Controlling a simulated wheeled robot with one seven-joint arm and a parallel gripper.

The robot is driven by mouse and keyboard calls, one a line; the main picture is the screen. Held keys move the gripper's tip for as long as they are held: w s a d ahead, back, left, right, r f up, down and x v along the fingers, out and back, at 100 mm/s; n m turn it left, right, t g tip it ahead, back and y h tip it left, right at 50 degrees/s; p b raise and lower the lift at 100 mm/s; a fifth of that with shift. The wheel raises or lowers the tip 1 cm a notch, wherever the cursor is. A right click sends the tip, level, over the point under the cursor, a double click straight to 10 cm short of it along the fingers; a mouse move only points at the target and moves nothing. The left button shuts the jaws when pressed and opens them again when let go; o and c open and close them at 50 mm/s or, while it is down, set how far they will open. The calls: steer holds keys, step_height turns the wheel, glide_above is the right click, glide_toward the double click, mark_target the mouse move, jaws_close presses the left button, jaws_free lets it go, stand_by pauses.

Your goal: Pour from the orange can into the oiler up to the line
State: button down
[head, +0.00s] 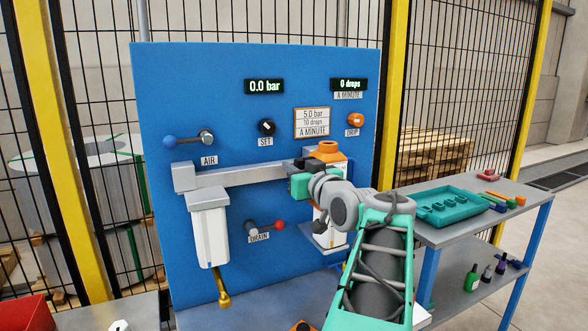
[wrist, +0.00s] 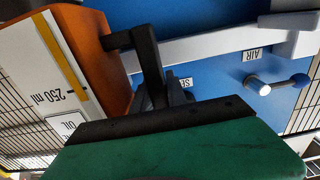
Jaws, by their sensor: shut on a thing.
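The orange can (head: 328,147) is high against the blue panel in the head view, its lower part hidden by my gripper and arm. In the wrist view the orange can (wrist: 113,62) fills the left side, with a black handle (wrist: 150,62) and a white face marked 250 ml. My gripper (head: 302,181) is shut on the can at its handle; its dark jaw (wrist: 165,120) crosses the wrist view. The oiler (head: 322,232) appears as a pale body below the can, mostly behind my arm. Its fill line and any flow are not visible.
The blue panel (head: 225,110) carries displays, knobs and a grey pipe (head: 240,174). A white filter bowl (head: 209,235) hangs left of the oiler. A side table on the right holds a teal tray (head: 462,209) and small coloured items. Wire fencing stands behind.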

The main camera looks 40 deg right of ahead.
steer(key=shift+s, duration=0.1)
steer(key=shift+a+r+m+p, duration=0.25)
steer(key=shift+r+m+p, duration=0.4)
steer(key=shift+m+p, duration=0.1)
steer(key=shift+a+r+m+p, duration=0.3)
steer(key=shift+r+m+p, duration=0.35)
steer(key=shift+m, duration=0.15)
steer(key=shift+a+r+m+p, duration=0.25)
steer(key=shift+r+m+p, duration=0.35)
steer(key=shift+m+p, duration=0.15)
steer(key=shift+w+a+r+m+p, duration=0.1)
steer(key=shift+w+r+m+p, duration=0.1)
steer(key=shift+r+m+p, duration=0.3)
